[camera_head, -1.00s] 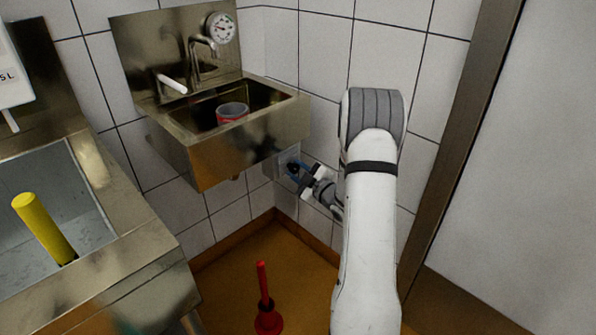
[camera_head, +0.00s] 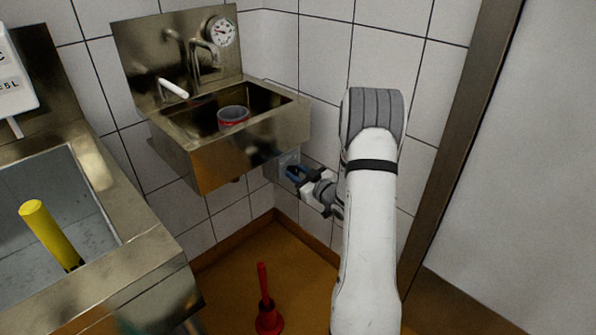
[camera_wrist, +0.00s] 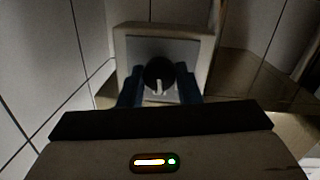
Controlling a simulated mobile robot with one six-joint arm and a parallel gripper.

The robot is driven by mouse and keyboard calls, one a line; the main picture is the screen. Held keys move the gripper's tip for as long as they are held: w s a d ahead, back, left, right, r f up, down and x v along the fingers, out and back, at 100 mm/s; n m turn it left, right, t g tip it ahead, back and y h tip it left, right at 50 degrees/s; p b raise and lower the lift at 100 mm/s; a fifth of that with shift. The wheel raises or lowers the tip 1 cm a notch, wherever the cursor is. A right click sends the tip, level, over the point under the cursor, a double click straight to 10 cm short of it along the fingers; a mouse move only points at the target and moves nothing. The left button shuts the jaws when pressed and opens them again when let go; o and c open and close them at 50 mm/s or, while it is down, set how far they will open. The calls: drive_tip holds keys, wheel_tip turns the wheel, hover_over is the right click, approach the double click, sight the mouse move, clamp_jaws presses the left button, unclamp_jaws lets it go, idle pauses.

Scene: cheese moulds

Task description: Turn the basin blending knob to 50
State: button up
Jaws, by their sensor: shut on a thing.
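The basin blending knob (camera_wrist: 159,74) is a round black knob with a white pointer line, on the grey face of a small wall box (camera_wrist: 130,38). In the wrist view its pointer line points down; no scale numbers can be read. My gripper (camera_wrist: 160,88) has its two blue fingers on either side of the knob, shut on it. In the head view my gripper (camera_head: 294,173) is at the wall box (camera_head: 287,158), low on the wall at the right of the steel basin (camera_head: 215,155). The knob is hidden there.
A round dial gauge (camera_head: 222,32) is on the wall above the basin, and a red-grey pot (camera_head: 233,116) is inside it. A red plunger-like tool (camera_head: 267,315) stands on the floor. A sink with a yellow cylinder (camera_head: 48,232) is at the left.

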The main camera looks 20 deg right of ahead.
drive_tip(key=m+p, duration=0.2)
drive_tip(key=m, duration=0.1)
drive_tip(key=m+p, duration=0.1)
drive_tip(key=m, duration=0.1)
drive_tip(key=shift+d+r+y, duration=0.15)
drive_tip(key=shift+r+y, duration=0.1)
drive_tip(key=shift+y, duration=0.05)
drive_tip(key=m+p, duration=0.3)
drive_tip(key=m, duration=0.1)
drive_tip(key=shift+d+f+m+g, duration=0.1)
drive_tip(key=shift+m+g, duration=0.2)
drive_tip(key=shift+g, duration=0.1)
drive_tip(key=o, duration=1)
drive_tip(key=shift+f+y, duration=0.1)
drive_tip(key=shift+y, duration=0.3)
drive_tip(key=shift+c, duration=0.2)
drive_tip(key=v, duration=0.7)
drive_tip(key=shift+s+p, duration=0.35)
drive_tip(key=shift+p, duration=0.05)
